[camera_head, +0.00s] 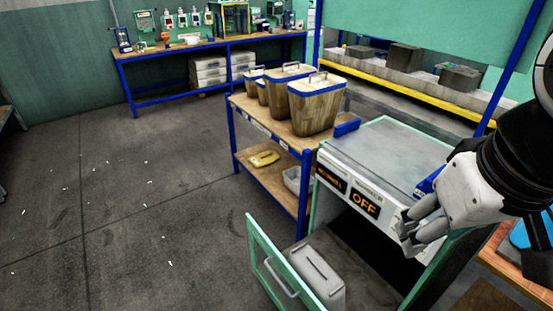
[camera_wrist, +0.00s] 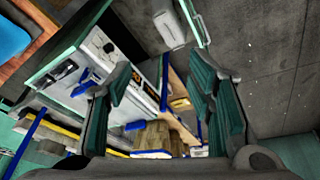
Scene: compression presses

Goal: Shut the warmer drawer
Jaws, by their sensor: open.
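The warmer (camera_head: 385,150) is a pale metal cabinet with a dark display that reads OFF. Its drawer front (camera_head: 283,270), a green-framed panel with a grey bar handle, stands pulled out at the lower middle of the head view. A grey box with a slot on top (camera_head: 318,262) sits behind this front. In the wrist view the drawer's green edge and handle (camera_wrist: 201,28) show at the top, beside the box (camera_wrist: 169,28). My gripper (camera_head: 408,228) is open and empty in front of the warmer's right side, apart from the drawer handle. Its spread fingers also show in the wrist view (camera_wrist: 165,85).
A blue-legged shelf cart (camera_head: 268,183) stands left of the warmer and holds several wooden bins (camera_head: 316,105). A workbench (camera_head: 190,50) lies along the back wall. A wooden table edge (camera_head: 505,265) is at the lower right. The floor (camera_head: 120,190) left of the drawer is open.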

